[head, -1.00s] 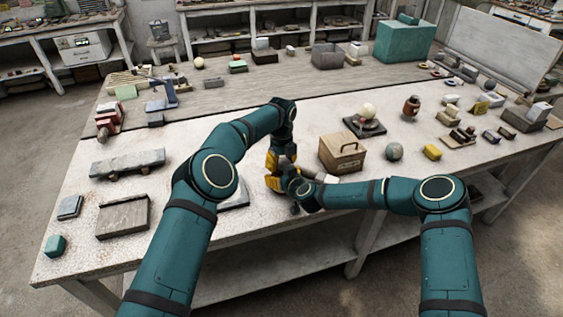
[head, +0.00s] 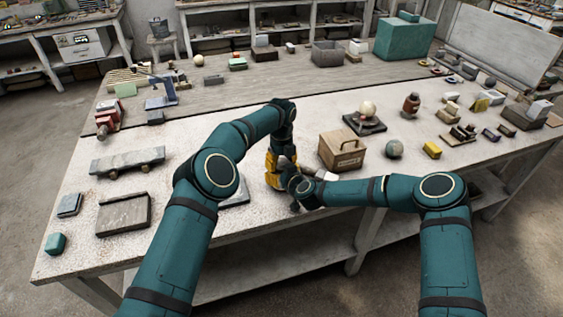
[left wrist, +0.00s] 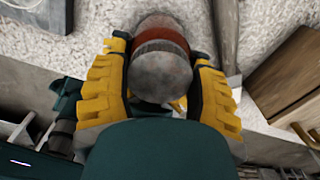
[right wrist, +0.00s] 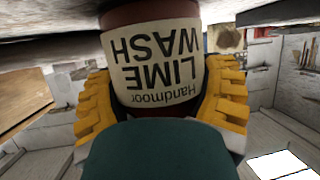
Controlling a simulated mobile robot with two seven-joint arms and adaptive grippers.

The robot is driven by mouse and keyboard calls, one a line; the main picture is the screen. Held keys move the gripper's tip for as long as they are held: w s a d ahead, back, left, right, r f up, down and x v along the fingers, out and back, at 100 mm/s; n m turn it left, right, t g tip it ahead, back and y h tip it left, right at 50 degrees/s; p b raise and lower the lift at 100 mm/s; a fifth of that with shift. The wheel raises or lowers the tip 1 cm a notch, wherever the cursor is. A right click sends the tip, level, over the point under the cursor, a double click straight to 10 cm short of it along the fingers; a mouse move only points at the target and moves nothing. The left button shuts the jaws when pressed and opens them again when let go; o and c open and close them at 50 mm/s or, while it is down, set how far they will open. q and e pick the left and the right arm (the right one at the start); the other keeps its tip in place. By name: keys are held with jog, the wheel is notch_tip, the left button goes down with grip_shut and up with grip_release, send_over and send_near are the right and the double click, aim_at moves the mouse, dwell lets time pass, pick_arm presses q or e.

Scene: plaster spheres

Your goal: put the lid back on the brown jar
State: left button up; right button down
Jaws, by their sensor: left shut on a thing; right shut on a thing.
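The brown jar (right wrist: 155,65) has a pale label reading "Handmoor LIME WASH", upside down in the right wrist view. My right gripper (right wrist: 161,78) is shut around its body from the side. In the left wrist view, the grey round lid (left wrist: 160,78) sits between the fingers of my left gripper (left wrist: 162,55), which is shut on it. The jar's red-brown band (left wrist: 163,37) shows directly beyond the lid. The lid looks in line with the jar; I cannot tell whether it is seated. In the head view both grippers meet near the table's front edge and hide the jar.
A wooden box with a handle (head: 342,151) stands just right of my grippers. Another brown jar (head: 411,104), a grey-green sphere (head: 394,149) and a yellow block (head: 432,150) stand farther right. A flat tray (head: 123,214) lies at the left front.

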pick_arm(q)
jog(key=m, duration=0.9)
jog(key=shift+d, duration=0.1)
jog(key=o, duration=0.7)
jog(key=shift+r, duration=2.3)
jog(key=shift+o, duration=0.3)
